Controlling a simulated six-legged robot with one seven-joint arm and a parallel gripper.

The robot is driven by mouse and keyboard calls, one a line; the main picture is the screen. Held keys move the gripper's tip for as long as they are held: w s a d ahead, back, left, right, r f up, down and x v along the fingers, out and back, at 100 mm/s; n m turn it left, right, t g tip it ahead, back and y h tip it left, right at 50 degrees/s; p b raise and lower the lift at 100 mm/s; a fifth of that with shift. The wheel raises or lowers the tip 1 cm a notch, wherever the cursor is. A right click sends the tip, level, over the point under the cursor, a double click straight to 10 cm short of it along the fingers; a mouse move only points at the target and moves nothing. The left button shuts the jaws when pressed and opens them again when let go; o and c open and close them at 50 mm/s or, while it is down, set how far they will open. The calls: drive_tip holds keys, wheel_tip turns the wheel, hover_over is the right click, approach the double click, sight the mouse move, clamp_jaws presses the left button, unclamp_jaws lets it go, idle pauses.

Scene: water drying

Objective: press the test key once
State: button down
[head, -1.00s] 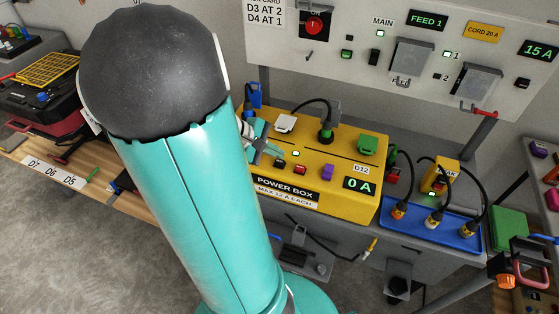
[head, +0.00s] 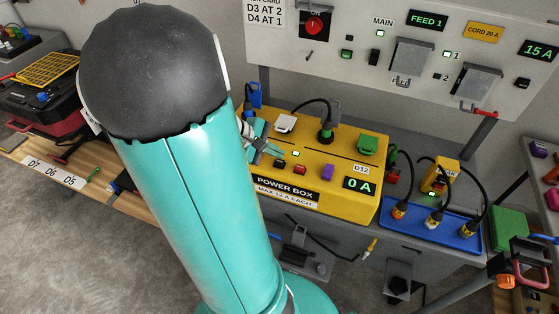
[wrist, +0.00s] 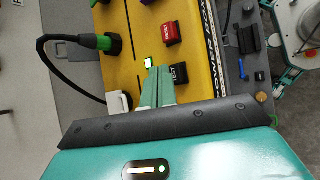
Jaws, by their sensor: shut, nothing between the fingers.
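The test key (wrist: 178,73) is a small black key with white lettering on the yellow power box (wrist: 135,55). In the head view the key (head: 280,162) sits near the box's front left. My gripper (wrist: 160,72) is shut and empty, its teal fingertips together between the key and a lit green lamp (wrist: 149,62). In the head view my gripper (head: 281,152) is over the box's left part, just behind the key. I cannot tell whether the tips touch the box. The key looks uncovered.
A red key (wrist: 171,33) sits beside the test key. The box display (head: 359,184) reads 0 A. A blue tray (head: 440,232) with plugs lies to the right.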

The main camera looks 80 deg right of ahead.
sight(275, 162)
drive_tip(key=shift+f, duration=0.1)
idle(0.7)
drive_tip(key=shift+f, duration=0.35)
drive_tip(key=shift+f, duration=0.35)
idle(0.7)
drive_tip(key=shift+r, duration=0.8)
drive_tip(key=shift+r, duration=2.5)
